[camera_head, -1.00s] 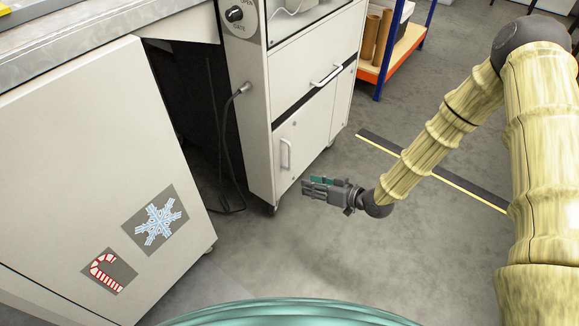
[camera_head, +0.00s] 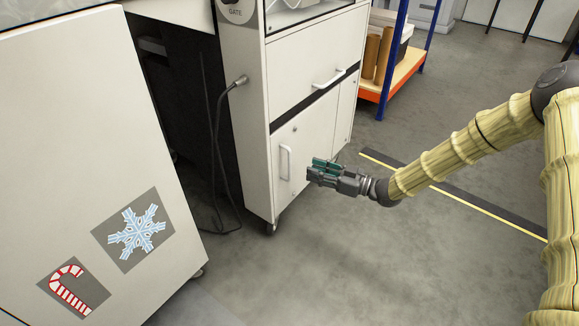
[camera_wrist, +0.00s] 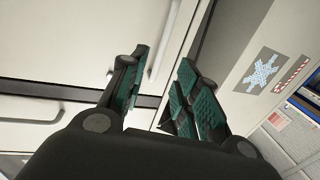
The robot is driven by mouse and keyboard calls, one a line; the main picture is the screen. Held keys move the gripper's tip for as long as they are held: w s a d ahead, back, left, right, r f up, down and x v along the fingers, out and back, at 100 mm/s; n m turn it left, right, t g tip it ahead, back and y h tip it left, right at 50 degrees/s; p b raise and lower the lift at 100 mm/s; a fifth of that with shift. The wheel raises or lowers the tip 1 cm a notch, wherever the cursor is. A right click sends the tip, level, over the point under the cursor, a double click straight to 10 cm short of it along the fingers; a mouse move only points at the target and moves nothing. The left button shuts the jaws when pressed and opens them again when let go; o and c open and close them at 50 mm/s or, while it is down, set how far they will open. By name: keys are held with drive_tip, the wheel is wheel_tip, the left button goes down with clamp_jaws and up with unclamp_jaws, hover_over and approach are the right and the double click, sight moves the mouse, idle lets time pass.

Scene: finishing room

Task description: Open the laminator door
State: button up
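The laminator is a white cabinet on casters with a drawer (camera_head: 302,62) above a lower door (camera_head: 308,135). The door looks shut. Its vertical bar handle (camera_head: 285,163) is near the door's left edge. My gripper (camera_head: 312,173) is in front of the door, to the right of the handle, with its fingers pointing left. In the wrist view my gripper (camera_wrist: 160,70) is open, with its green-padded fingers apart and nothing held. There, the door handle (camera_wrist: 166,42) shows beyond and between the fingertips. I cannot see any contact with it.
A white cabinet (camera_head: 75,130) with snowflake and candy cane stickers stands at the left. A cable (camera_head: 217,150) hangs from the laminator's side. A shelf (camera_head: 408,70) with blue posts stands behind. The floor (camera_head: 380,270) in front and to the right is clear.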

drive_tip(key=b, duration=0.3)
hover_over(290, 178)
drive_tip(key=d, duration=0.1)
drive_tip(key=shift+w+a+b, duration=0.3)
drive_tip(key=shift+w+a, duration=0.05)
drive_tip(key=shift+a, duration=0.25)
clamp_jaws()
